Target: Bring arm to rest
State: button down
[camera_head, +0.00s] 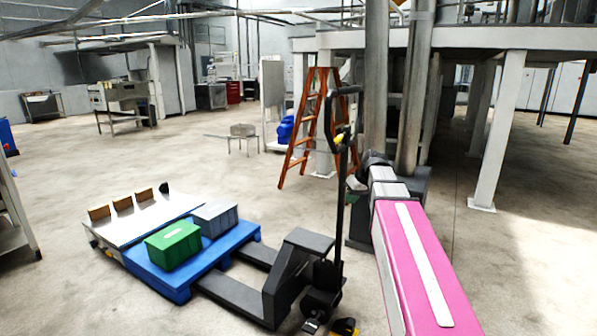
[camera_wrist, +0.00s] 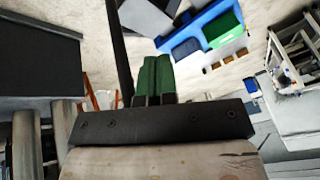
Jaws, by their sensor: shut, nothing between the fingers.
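My gripper (camera_wrist: 155,62) shows in the wrist view with its two green fingers side by side, shut and with nothing between them. My arm (camera_head: 425,265), with a pink link, reaches forward from the lower right in the head view. Its far end is near the grey columns, to the right of the pallet jack's upright handle. I cannot make out the gripper clearly in the head view. In the wrist view the fingers point up the picture, towards open floor, and touch nothing that I can see.
A pallet jack (camera_head: 277,292) stands left of my arm. An orange ladder (camera_head: 303,130) and columns (camera_head: 412,100) stand ahead. Floor at right is clear.

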jog(key=s+f+m+g+h, duration=0.1)
jog(key=s+f+m+h, duration=0.1)
jog(key=s+f, duration=0.8)
jog(key=s+f+m+g+h, duration=0.1)
jog(key=s+f+m+h, duration=0.1)
jog(key=s+f, duration=0.8)
notch_tip(320, 180, down, 7)
jog(key=shift+a+f+m+g, duration=0.1)
jog(key=shift+a+m+g, duration=0.3)
jog(key=shift+m, duration=0.3)
